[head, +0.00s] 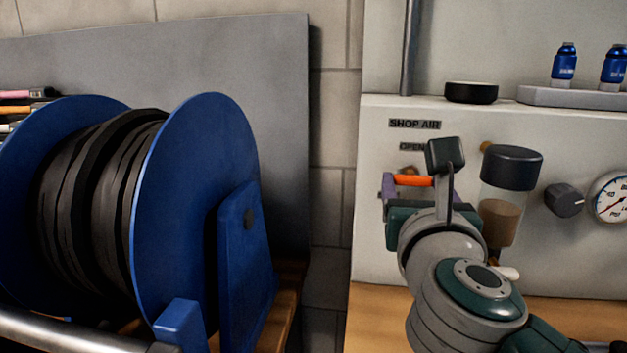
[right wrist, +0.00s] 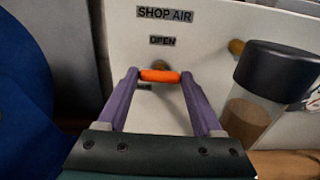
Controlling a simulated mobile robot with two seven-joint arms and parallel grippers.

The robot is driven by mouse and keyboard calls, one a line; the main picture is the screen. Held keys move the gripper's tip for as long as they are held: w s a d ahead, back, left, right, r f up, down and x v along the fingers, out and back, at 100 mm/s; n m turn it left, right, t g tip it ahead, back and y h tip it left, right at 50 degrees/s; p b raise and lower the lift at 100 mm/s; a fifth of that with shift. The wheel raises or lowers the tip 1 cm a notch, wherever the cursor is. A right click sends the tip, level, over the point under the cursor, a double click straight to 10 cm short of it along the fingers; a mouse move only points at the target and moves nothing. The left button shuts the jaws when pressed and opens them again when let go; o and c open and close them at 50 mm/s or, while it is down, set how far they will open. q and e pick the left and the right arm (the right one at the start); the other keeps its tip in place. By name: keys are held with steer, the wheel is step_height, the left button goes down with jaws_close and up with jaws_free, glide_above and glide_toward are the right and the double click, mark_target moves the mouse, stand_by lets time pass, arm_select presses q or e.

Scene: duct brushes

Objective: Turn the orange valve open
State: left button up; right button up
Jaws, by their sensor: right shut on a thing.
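The orange valve handle (head: 413,181) lies level on the white panel, under the "SHOP AIR" and "OPEN" labels. It also shows in the right wrist view (right wrist: 160,76), between the two purple fingers. My right gripper (right wrist: 160,77) is shut on the handle, with one fingertip at each end of it. In the head view my right gripper (head: 410,183) is partly hidden by its own wrist. The lower label in the right wrist view is partly covered by the left finger. My left gripper is not in view.
A filter bowl with a black cap (head: 512,167) stands close to the right of the gripper. A black knob (head: 564,200) and a pressure gauge (head: 609,197) are farther right. A large blue hose reel (head: 205,200) stands at the left. Blue bottles (head: 564,65) sit on a ledge above.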

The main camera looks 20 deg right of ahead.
steer(key=c, duration=0.5)
steer(key=shift+r+n+p, duration=0.15)
steer(key=shift+n+p, duration=0.75)
steer(key=shift+n, duration=0.4)
steer(key=n+p, duration=0.1)
steer(key=n, duration=0.2)
steer(key=shift+n+p, duration=0.3)
steer(key=shift+p, duration=0.1)
steer(key=n+p, duration=0.2)
steer(key=n, duration=0.4)
steer(key=shift+a+p, duration=0.1)
steer(key=shift+p, duration=0.2)
steer(key=n+p, duration=0.1)
steer(key=n, duration=0.4)
steer(key=shift+p, duration=0.3)
steer(key=shift+f+n, duration=0.2)
steer(key=shift+n, duration=0.3)
